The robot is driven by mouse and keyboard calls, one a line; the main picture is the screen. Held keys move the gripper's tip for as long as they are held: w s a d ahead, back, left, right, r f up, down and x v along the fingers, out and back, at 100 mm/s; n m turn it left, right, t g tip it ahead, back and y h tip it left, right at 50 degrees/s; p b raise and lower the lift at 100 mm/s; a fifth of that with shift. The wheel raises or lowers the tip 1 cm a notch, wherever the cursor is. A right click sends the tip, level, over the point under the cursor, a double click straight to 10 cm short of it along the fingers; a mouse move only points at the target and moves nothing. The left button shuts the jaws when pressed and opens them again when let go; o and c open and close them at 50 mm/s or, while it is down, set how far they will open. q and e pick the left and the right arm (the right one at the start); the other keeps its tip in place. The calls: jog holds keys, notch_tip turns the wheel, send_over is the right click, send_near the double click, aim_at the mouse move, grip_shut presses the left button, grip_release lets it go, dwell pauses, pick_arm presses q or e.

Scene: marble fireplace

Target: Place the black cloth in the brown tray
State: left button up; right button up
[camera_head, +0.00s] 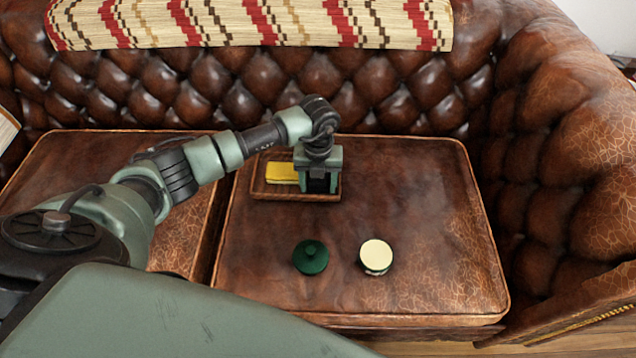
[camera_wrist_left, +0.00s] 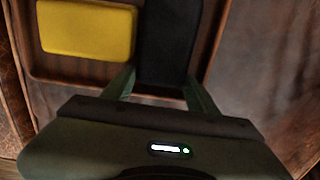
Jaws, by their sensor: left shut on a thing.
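The brown tray (camera_head: 268,193) sits on the leather seat cushion; its wall also shows in the left wrist view (camera_wrist_left: 213,50). My left gripper (camera_head: 318,187) is over the right part of the tray, pointing down. It is shut on the black cloth (camera_head: 319,185), a dark, flat block between its fingers. In the left wrist view the cloth (camera_wrist_left: 165,40) reaches up from between the fingers (camera_wrist_left: 160,88), beside a yellow cloth-like block (camera_wrist_left: 87,29). The cloth appears within the tray's outline; I cannot tell whether it touches the tray floor. My right gripper is not in view.
The yellow block (camera_head: 282,173) lies in the tray's left part. A dark green round lidded jar (camera_head: 310,257) and a cream-topped round jar (camera_head: 376,255) stand in front on the cushion (camera_head: 430,215). The tufted sofa back rises behind; the cushion's right side is clear.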

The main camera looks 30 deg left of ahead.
pick_arm(q)
jog(key=o, duration=1.2)
notch_tip(320, 180, up, 6)
jog(key=shift+r+p, duration=0.1)
jog(key=shift+p, duration=0.8)
notch_tip(320, 180, up, 6)
jog(key=shift+p, duration=0.5)
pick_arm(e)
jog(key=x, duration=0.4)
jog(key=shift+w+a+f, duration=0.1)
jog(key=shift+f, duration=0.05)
